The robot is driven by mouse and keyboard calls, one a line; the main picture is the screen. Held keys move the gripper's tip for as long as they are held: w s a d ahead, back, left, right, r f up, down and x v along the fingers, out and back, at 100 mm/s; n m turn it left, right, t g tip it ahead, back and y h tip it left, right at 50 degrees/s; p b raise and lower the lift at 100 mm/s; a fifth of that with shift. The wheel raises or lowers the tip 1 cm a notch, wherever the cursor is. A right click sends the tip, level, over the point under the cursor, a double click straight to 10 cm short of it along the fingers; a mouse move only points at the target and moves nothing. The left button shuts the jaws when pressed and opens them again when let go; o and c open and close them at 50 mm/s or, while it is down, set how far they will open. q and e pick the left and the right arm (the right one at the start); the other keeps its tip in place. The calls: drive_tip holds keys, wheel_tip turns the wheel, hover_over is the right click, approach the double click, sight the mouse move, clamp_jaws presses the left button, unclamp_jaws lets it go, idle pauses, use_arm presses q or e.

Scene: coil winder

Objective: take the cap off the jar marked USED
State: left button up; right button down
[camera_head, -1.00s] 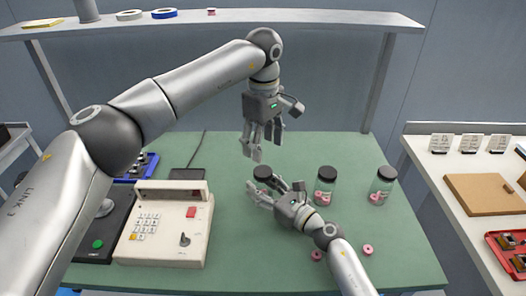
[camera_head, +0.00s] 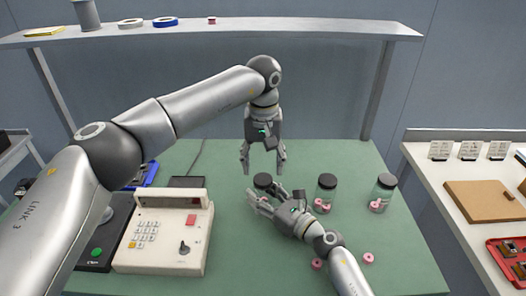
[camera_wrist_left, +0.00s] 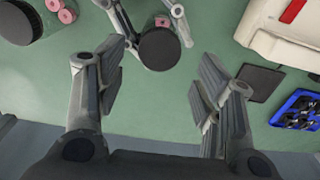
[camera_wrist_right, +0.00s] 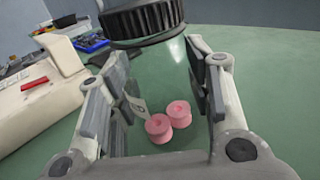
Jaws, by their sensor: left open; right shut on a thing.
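Three clear jars with black caps stand on the green table: a left jar (camera_head: 264,198), a middle jar (camera_head: 323,198) and a right jar (camera_head: 381,196). I cannot read which is marked USED. My right gripper (camera_head: 265,195) is shut on the left jar from the side. In the right wrist view its fingers flank this jar (camera_wrist_right: 160,85), which holds pink spools and part of a pale label. Its black cap (camera_wrist_right: 143,20) is on and also shows in the left wrist view (camera_wrist_left: 158,48). My left gripper (camera_head: 263,163) is open and empty, pointing down above that cap, apart from it.
A beige control box (camera_head: 165,235) with a keypad stands left of the jars. A shelf (camera_head: 300,22) spans the back, above the table. A white side table (camera_head: 440,165) is at right.

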sight(263, 179)
use_arm(q)
drive_tip(key=shift+f, duration=2.25)
